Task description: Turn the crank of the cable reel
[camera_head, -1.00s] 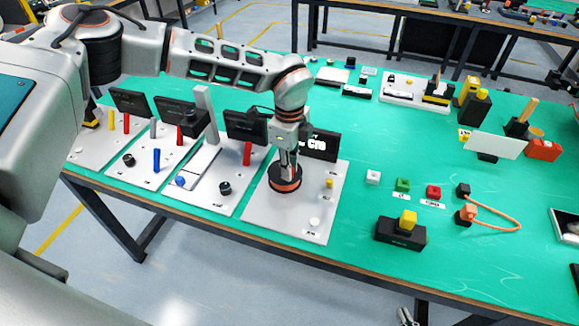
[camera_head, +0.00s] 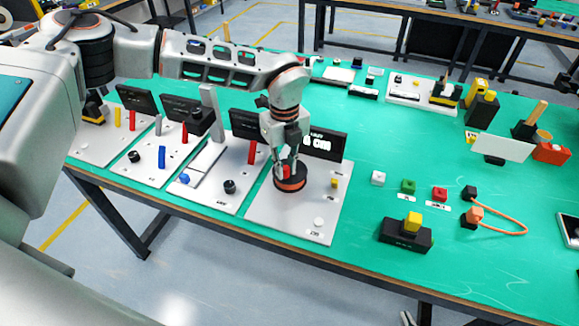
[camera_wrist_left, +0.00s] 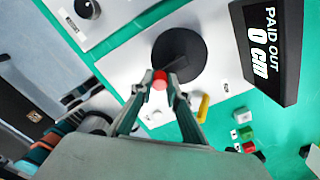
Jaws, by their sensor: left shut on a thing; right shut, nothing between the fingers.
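The cable reel (camera_head: 291,184) is a dark round drum with an orange rim, on a light grey board. It also shows in the wrist view as a black disc (camera_wrist_left: 190,55). A red crank knob (camera_wrist_left: 159,80) stands at its edge, also visible in the head view (camera_head: 286,172). My left gripper (camera_wrist_left: 162,86) is shut on the red knob, fingers on either side. In the head view my left gripper (camera_head: 283,168) is over the reel's left part. The display (camera_wrist_left: 268,45) reads "PAID OUT 0 cm". My right gripper (camera_head: 408,318) barely shows at the bottom edge, shut and empty.
On the reel's board are a yellow peg (camera_head: 334,183) and a white button (camera_head: 319,222). Boards with knobs and levers stand to the left. A black block with a yellow top (camera_head: 405,232) and small colored cubes lie to the right.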

